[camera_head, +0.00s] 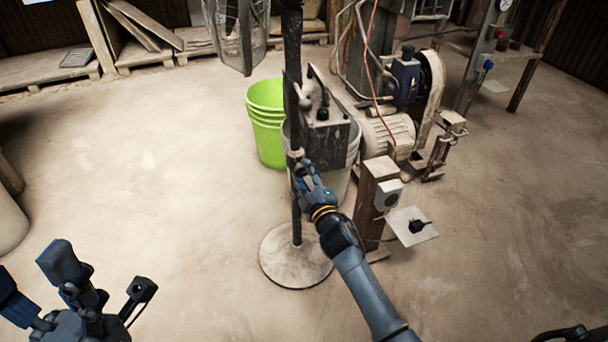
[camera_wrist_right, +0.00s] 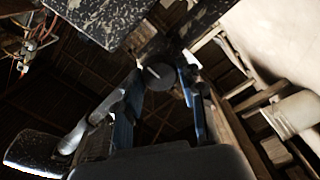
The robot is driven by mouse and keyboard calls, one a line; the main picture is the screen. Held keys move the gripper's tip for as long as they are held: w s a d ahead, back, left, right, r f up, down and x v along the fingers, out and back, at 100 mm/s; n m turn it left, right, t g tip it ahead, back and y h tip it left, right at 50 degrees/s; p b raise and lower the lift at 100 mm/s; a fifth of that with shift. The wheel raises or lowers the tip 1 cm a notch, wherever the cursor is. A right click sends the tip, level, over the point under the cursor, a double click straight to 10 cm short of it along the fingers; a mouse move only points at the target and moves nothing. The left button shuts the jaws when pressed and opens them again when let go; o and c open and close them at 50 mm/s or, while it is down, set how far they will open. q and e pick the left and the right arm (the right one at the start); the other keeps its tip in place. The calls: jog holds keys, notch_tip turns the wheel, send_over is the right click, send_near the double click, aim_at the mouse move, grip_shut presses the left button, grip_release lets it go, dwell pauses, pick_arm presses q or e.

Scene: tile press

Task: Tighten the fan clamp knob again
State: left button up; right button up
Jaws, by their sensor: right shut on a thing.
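The fan stand has a dark upright pole (camera_head: 291,60) on a round, dusty base (camera_head: 296,258). A caged fan head (camera_head: 240,35) shows at the top. My right gripper (camera_head: 300,172) is at the pole, a little below its middle. In the right wrist view a dark round clamp knob (camera_wrist_right: 158,76) sits between the fingers of my right gripper (camera_wrist_right: 160,85), which is shut on it. In the head view the gripper hides the knob. My left gripper (camera_head: 100,280) is at the lower left, fingers spread, empty and away from the stand.
A lime green bucket (camera_head: 268,130) and a grey bucket (camera_head: 338,185) stand behind the pole. A dusty motor (camera_head: 388,133) and a wooden post with a socket (camera_head: 375,190) are to the right. Pallets (camera_head: 140,55) line the back wall. The floor at left is clear.

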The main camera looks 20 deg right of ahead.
jog(key=shift+f, duration=0.1)
jog(key=o, duration=1.2)
jog(key=shift+s, duration=0.15)
jog(key=s, duration=1.1)
jog(key=shift+s+d, duration=0.2)
jog(key=shift+s, duration=0.2)
